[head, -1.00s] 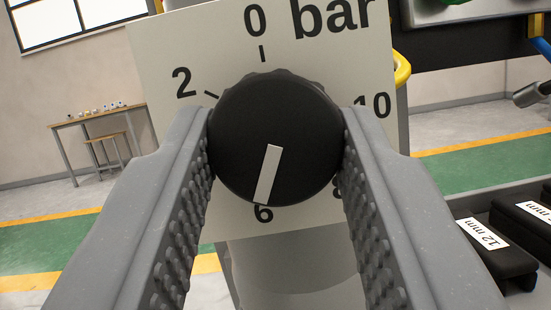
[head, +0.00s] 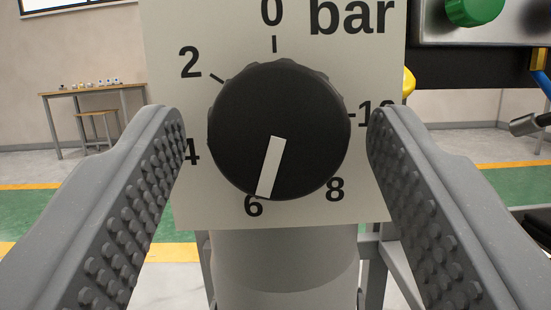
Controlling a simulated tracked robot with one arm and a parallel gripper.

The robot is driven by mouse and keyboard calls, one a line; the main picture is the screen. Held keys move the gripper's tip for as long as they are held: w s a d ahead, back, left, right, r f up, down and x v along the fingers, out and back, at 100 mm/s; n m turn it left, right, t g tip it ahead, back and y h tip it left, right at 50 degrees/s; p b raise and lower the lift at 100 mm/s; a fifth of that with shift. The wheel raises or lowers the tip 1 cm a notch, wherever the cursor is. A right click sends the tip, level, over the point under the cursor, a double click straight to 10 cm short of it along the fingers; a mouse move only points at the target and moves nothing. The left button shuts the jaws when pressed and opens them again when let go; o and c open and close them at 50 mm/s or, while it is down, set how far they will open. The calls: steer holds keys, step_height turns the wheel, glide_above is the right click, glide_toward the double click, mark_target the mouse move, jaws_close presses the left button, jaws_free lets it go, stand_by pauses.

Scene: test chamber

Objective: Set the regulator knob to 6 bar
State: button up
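The black regulator knob (head: 279,105) sits on a pale scale plate (head: 190,205) marked 0, 2, 4, 6, 8, 10 and "bar". The knob's white pointer (head: 271,167) points down and slightly left, at the 6 (head: 254,206). My gripper (head: 277,125) is open, with one studded finger on each side of the knob. A gap shows between each finger and the knob. The left finger partly covers the 4, and the right finger is close to the 10.
A grey cylinder (head: 285,265) is below the plate. A green button (head: 474,10) is on a panel at the upper right. A yellow part (head: 408,80) shows behind the plate's right edge. A wooden table (head: 92,91) stands far back left.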

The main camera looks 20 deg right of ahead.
steer(key=v, duration=1.4)
steer(key=shift+w, duration=0.2)
